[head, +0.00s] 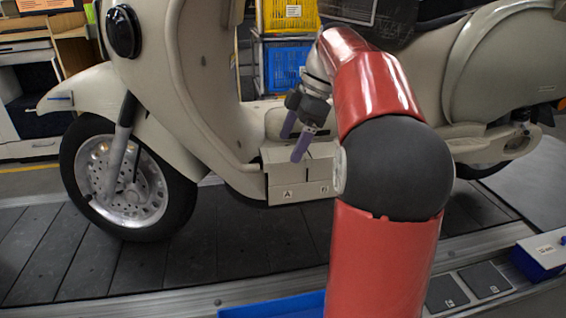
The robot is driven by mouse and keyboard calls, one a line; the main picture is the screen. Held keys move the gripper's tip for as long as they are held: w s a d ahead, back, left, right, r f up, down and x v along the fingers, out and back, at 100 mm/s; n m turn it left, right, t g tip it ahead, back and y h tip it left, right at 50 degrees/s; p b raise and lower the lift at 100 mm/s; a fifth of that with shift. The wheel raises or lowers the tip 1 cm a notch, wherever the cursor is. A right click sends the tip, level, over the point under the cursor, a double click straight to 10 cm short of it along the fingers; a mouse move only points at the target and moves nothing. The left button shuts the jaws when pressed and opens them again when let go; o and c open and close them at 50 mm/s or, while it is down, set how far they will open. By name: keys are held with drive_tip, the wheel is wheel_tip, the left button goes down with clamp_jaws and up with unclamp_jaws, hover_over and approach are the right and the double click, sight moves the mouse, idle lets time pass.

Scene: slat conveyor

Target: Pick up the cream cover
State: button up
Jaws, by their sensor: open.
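A cream scooter (195,95) stands on the slat conveyor. A cream boxy part (287,192) with two small letter labels on its front sits at the scooter's footboard, below my gripper. It is the likeliest cream cover, but its colour matches the scooter and I cannot tell whether it is a separate piece. My gripper (292,147) has two purple fingers, apart and pointing down, with nothing seen between them. The fingers overlap the top of the boxy part in the head view; I cannot tell whether they touch it. My arm hides its right side.
A blue tray (275,307) lies at the front edge, partly behind my arm. A blue box (541,256) with a label and dark square pads (485,279) sit at the lower right. Yellow and blue crates (290,62) stand behind the scooter. The dark slats (245,240) in front are clear.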

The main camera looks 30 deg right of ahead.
sight(289, 153)
drive_tip(key=shift+x, duration=1.25)
drive_tip(key=c, duration=1.2)
drive_tip(key=shift+r, duration=0.15)
wheel_tip(289, 153, up, 10)
drive_tip(key=shift+f+p, duration=0.1)
drive_tip(key=shift+p, duration=0.95)
